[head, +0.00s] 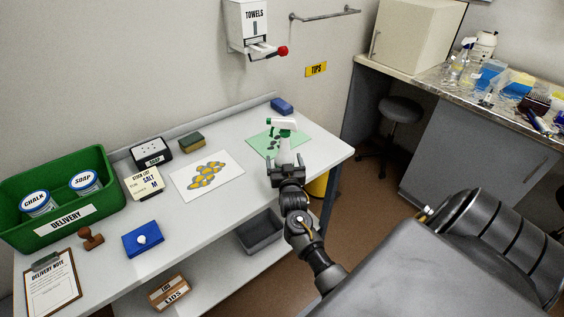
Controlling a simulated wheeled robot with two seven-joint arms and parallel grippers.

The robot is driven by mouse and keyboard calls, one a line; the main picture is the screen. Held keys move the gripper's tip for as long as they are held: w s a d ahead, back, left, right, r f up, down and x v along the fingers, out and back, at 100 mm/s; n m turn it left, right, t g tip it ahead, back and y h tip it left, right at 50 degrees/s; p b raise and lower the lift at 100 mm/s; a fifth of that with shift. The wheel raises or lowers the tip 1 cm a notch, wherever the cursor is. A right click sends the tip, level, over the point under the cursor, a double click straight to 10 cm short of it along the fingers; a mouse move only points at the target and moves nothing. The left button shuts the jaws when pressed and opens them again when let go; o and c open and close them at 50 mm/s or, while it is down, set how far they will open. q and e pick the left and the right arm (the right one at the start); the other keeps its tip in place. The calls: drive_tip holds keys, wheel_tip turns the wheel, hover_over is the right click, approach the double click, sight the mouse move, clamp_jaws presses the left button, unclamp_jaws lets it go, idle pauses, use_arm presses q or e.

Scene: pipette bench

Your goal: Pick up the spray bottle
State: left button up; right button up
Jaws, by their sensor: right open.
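The spray bottle (284,148) is white with a green and white trigger head. It stands upright at the right end of the white bench, by a green sheet. My right gripper (285,161) is open at the near side of the bottle, and its fingers overlap the lower part of the bottle in the head view. The bottle's base is hidden behind the gripper, and I cannot tell whether the fingers touch it. My left gripper is not in view.
On the bench (215,213) are a green delivery crate (60,222), a picture sheet (186,190), a blue pad (143,240), a sponge (191,143) and a blue block (282,105). A towel dispenser (249,27) hangs above. A stool (399,109) stands right.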

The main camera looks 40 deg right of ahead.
sight(285, 140)
drive_tip(key=c, duration=1.6)
wheel_tip(285, 140, up, 10)
drive_tip(key=shift+r+b, duration=0.1)
drive_tip(key=shift+b, duration=0.25)
drive_tip(key=shift+c, duration=0.2)
